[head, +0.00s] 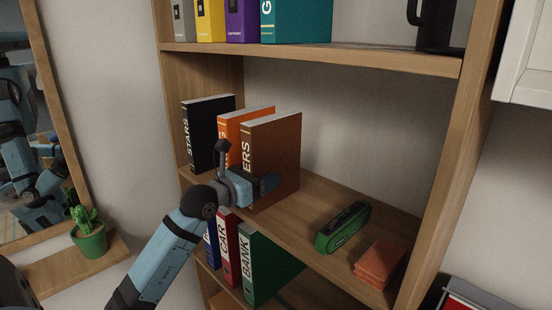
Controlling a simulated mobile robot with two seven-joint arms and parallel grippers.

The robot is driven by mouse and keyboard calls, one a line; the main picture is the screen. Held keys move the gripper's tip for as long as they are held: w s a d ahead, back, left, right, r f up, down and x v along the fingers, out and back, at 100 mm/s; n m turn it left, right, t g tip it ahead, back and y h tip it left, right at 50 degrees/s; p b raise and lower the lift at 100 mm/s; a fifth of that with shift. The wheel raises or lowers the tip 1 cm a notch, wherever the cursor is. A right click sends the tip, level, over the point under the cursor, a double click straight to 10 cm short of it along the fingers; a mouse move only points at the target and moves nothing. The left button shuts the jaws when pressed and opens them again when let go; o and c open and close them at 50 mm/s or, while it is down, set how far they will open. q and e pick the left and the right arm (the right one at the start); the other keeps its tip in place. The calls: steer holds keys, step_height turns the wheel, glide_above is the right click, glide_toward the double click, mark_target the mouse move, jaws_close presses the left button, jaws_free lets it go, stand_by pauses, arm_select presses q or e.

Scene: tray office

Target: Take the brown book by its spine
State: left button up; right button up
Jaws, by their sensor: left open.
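The brown book (278,151) stands upright on the middle shelf, the rightmost of three books, with its spine facing out and the letters "ERS" showing. My left gripper (267,184) is open in front of the lower part of the brown book and hides the bottom of its spine. Whether its fingers touch the book I cannot tell. My right gripper is not in view.
An orange book (247,113) and a black book (208,128) stand left of it. A green case (342,228) and a reddish-brown stack (379,263) lie on the shelf to the right. Binders (265,267) stand below. A potted cactus (90,238) is at left.

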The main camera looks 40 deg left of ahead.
arm_select(q)
steer(key=shift+s+r, duration=0.1)
steer(key=shift+s, duration=0.1)
steer(key=shift+c, duration=0.9)
steer(key=c, duration=1.1)
steer(key=shift+a+r, duration=0.1)
steer(key=shift+r, duration=0.05)
